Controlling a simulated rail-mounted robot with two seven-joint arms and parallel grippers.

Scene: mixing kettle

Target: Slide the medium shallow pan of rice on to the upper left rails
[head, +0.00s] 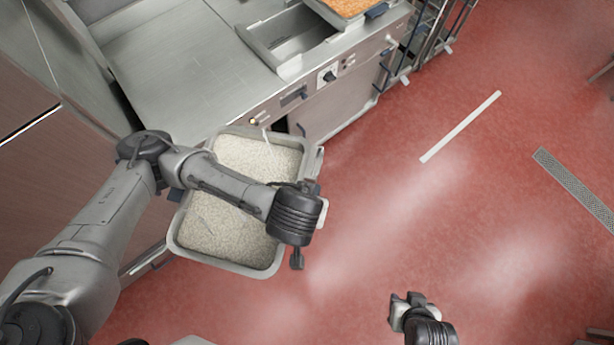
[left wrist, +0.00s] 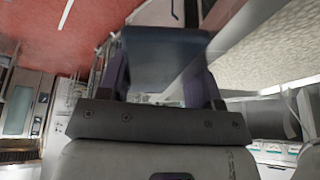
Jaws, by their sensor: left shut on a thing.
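The pan of rice (head: 222,262) is a grey rectangular shallow pan filled with pale grains. It is in front of the steel unit, above the red floor, partly covered by my left arm. My left gripper (head: 312,204) is at the pan's right side. In the left wrist view a dark blue handle (left wrist: 165,45) sits between its fingers, with rice (left wrist: 285,45) beside it. My right gripper (head: 408,300) is low in the head view, away from the pan; its opening is unclear. I cannot clearly identify the upper left rails.
The steel unit (head: 165,75) has a flat top, an open well (head: 300,45) and a front control panel. A pan of orange food (head: 345,5) stands at its top right. A dark wire rack (head: 425,45) is beyond. The red floor (head: 450,210) at right is largely clear.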

